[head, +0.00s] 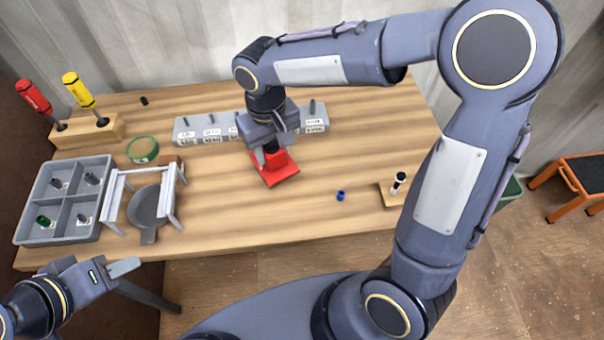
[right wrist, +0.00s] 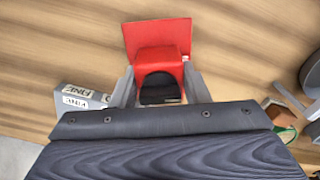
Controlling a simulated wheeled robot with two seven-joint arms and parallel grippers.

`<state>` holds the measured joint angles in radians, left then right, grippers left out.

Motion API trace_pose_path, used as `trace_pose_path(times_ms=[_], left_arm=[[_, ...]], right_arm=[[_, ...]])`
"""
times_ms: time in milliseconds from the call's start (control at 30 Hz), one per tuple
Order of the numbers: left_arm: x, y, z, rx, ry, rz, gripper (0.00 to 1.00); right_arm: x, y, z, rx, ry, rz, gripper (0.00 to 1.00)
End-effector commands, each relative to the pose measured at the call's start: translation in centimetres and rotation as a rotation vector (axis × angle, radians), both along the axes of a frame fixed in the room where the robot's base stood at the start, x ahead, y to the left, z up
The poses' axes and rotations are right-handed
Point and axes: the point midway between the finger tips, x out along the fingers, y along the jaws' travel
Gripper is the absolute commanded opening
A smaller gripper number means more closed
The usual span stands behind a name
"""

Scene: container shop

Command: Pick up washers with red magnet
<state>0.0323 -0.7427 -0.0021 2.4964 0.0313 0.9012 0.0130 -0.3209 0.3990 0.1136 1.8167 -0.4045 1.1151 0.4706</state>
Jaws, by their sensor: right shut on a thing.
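The red magnet (head: 284,174), a red block on a flat red plate, is at the middle of the wooden table. My right gripper (head: 272,152) is shut on it from above. In the right wrist view the red magnet (right wrist: 158,38) sits between the two fingers of my right gripper (right wrist: 160,88). I cannot tell whether its plate touches the tabletop. I cannot make out any washers. A round green dish (head: 143,151) stands at the left; its contents are too small to tell. My left gripper (head: 105,270) is off the table's front left edge, holding nothing visible.
A grey labelled block with pegs (head: 205,132) stands behind the magnet. A grey compartment tray (head: 62,240), a white stand (head: 115,190) and a grey pan (head: 150,207) are at left. A screwdriver rack (head: 90,131) is behind. A small blue piece (head: 340,196) lies right.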

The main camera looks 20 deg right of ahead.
Motion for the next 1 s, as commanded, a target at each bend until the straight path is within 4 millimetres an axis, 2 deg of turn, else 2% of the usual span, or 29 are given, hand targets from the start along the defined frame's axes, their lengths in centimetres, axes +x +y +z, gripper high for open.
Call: trace_pose_path(times_ms=[433, 1000], left_arm=[[0.0, 0.0, 0.4, 0.000, 0.000, 0.000, 0.36], [0.0, 0.0, 4.0, 0.000, 0.000, 0.000, 0.36]], right_arm=[[0.0, 0.0, 0.6, 0.002, -0.003, 0.000, 0.02], [0.1, 0.0, 4.9, 0.002, -0.003, 0.000, 0.02]])
